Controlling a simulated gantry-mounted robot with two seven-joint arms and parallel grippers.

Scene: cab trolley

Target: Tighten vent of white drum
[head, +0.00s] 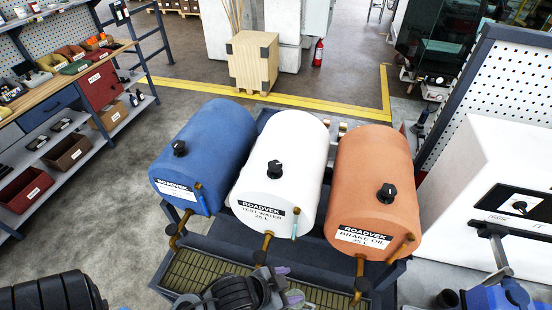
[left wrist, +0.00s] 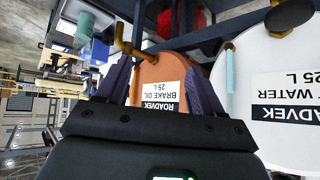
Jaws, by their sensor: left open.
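The white drum (head: 283,140), labelled TEST WATER 25 L, lies on its side between two other drums. Its vent is a black knob (head: 275,169) on top; I cannot tell how tight it is. My left gripper (head: 289,284) is at the bottom of the head view, in front of and below the white drum, apart from the vent. In the left wrist view its two purple fingers (left wrist: 160,78) are spread with nothing between them. There the white drum (left wrist: 268,95) appears upside down at the right. My right gripper is not in view.
A blue drum (head: 216,145) stands left of the white one and an orange BRAKE OIL drum (head: 371,165) right, each with a black knob. Brass taps (head: 267,244) stick out in front, above a grated tray (head: 215,278). A white cabinet (head: 480,165) stands at the right.

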